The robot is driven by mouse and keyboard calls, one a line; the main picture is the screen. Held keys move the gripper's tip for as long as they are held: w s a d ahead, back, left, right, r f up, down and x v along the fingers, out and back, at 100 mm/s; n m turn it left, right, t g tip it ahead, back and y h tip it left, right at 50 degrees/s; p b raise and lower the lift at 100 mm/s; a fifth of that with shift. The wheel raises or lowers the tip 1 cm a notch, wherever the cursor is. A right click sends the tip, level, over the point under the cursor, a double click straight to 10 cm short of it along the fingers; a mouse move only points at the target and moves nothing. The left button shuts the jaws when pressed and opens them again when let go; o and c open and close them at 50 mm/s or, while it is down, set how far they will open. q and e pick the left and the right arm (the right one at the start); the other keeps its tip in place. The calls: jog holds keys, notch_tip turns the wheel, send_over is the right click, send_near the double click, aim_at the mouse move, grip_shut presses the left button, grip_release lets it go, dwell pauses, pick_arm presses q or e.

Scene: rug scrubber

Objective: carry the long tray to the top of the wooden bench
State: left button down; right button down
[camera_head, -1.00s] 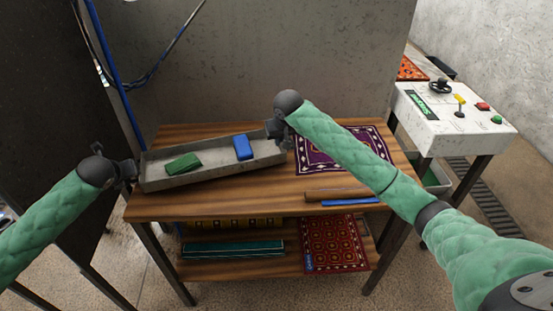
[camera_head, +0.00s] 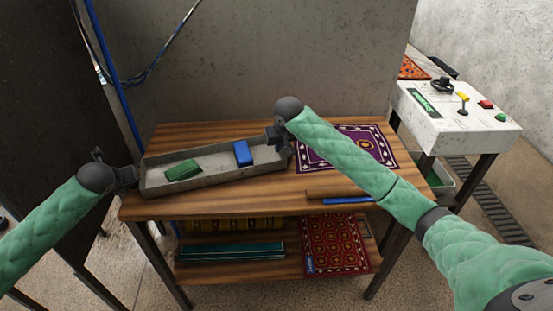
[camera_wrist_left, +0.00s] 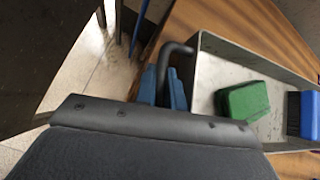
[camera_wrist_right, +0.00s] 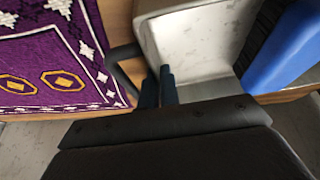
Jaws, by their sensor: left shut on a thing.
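The long grey tray (camera_head: 205,178) is over the left part of the wooden bench's top (camera_head: 235,203); I cannot tell whether it rests fully on the wood. It holds a green brush (camera_head: 183,170) and a blue brush (camera_head: 243,153), also seen in the left wrist view (camera_wrist_left: 243,101). My left gripper (camera_head: 128,176) is shut on the dark handle (camera_wrist_left: 163,72) at the tray's left end. My right gripper (camera_head: 280,138) is at the right end, its fingers close together beside the handle (camera_wrist_right: 122,66). Whether they grip it is unclear.
A purple patterned rug (camera_head: 355,148) lies on the bench right of the tray. A wooden-handled tool (camera_head: 335,193) lies near the front edge. The lower shelf holds a red rug (camera_head: 335,243) and a teal box (camera_head: 235,251). A white control panel (camera_head: 455,115) stands at right.

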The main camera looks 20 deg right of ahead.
pick_arm(q)
jog(key=shift+f+b, duration=0.3)
jog(key=shift+f, duration=0.1)
pick_arm(e)
jog(key=shift+f, duration=0.4)
pick_arm(q)
jog(key=c, duration=1.5)
grip_release()
jog(key=shift+r, duration=0.1)
pick_arm(e)
jog(key=c, duration=1.6)
grip_release()
jog(key=shift+r, duration=0.1)
jog(key=shift+c, duration=0.2)
jog(key=shift+r, duration=0.1)
pick_arm(q)
jog(key=v, duration=1.2)
pick_arm(e)
jog(key=v, duration=1.1)
jog(key=shift+s+r, duration=0.25)
jog(key=shift+r, duration=0.1)
